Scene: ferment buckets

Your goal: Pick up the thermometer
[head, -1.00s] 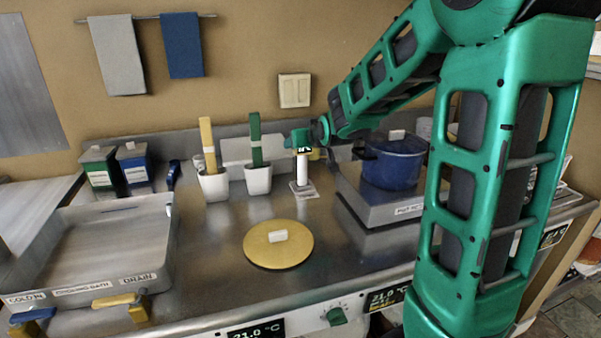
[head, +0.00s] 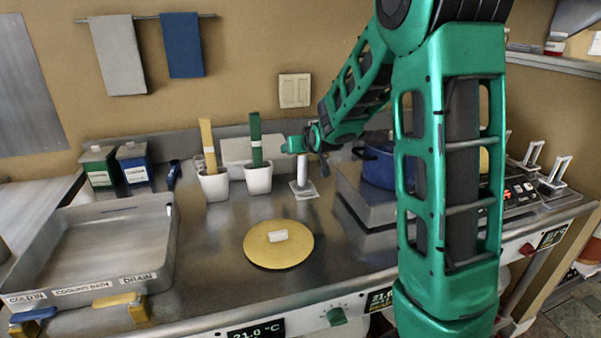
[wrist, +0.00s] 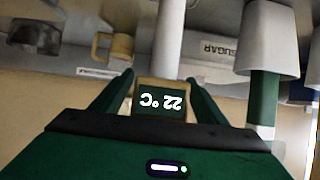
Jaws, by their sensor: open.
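The thermometer is a white stem (head: 302,168) standing upright in a small stand (head: 303,190) on the steel counter. In the wrist view its dark head (wrist: 160,98) with a tan frame reads 22 °C upside down, and its pale stem (wrist: 170,40) shows beyond. My gripper (head: 296,145) is at the top of the thermometer. In the wrist view my gripper (wrist: 160,84) is open, with one finger on each side of the head. I cannot tell whether either finger touches it. In the head view the thermometer's head is hidden by my gripper.
Two white pots (head: 214,184) (head: 258,179) with tall yellow and green handles stand left of the thermometer. A blue pot (head: 379,166) on a steel unit (head: 367,200) stands to the right. A round yellow lid (head: 262,252) lies in front, with bare counter around it.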

